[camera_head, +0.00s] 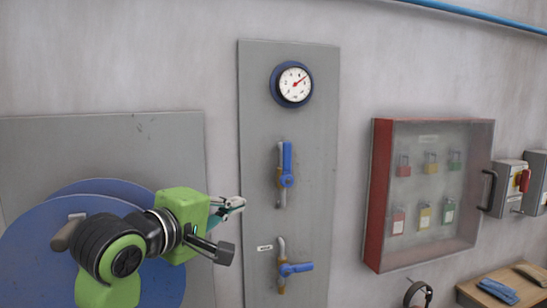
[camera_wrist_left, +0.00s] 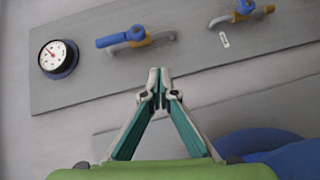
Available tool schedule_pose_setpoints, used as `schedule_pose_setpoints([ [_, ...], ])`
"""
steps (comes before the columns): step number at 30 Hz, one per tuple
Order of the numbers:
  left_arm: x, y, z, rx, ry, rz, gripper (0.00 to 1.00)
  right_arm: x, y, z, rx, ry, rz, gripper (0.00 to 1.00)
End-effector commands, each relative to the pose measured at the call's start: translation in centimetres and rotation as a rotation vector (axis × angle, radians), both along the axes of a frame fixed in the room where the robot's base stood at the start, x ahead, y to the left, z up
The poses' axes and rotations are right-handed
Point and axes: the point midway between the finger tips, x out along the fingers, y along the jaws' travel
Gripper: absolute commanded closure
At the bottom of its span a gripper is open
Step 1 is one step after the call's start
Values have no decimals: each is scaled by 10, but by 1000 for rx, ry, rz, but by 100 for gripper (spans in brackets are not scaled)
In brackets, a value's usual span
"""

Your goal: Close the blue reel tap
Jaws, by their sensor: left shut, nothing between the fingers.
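Two taps with blue handles are on a grey wall panel (camera_head: 310,120). The upper tap (camera_head: 287,165) has its handle upright, along its pipe; it also shows in the left wrist view (camera_wrist_left: 120,40). The lower tap (camera_head: 296,269) has its handle pointing sideways to the right, across its pipe; it shows partly at the top right of the left wrist view (camera_wrist_left: 244,9). A small label (camera_head: 264,248) beside the lower tap is too small to read. My left gripper (camera_head: 238,203) is shut and empty, left of and between the two taps, apart from both. My right gripper is out of view.
A round gauge (camera_head: 292,84) is at the panel's top. A large blue reel (camera_head: 30,250) stands behind my left arm. A red-sided padlock case (camera_head: 380,190) is on the wall to the right. A wooden shelf (camera_head: 475,290) with gloves is at the lower right.

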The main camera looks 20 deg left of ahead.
Motion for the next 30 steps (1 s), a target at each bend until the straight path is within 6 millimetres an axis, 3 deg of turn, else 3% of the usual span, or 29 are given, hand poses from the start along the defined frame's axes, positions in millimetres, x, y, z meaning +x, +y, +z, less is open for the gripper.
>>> schedule_pose_setpoints([
  [1,-6,2,26,-42,-36,3,100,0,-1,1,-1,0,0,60],
  [3,-14,3,51,-99,-69,1,100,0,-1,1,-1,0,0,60],
  [7,-22,4,75,-162,-98,-5,100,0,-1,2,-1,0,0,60],
  [13,-7,1,80,-176,-99,-5,100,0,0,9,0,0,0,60],
  [24,69,-14,81,-173,-97,-5,100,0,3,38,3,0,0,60],
  [30,89,-36,81,-171,-100,-7,100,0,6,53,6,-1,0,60],
])
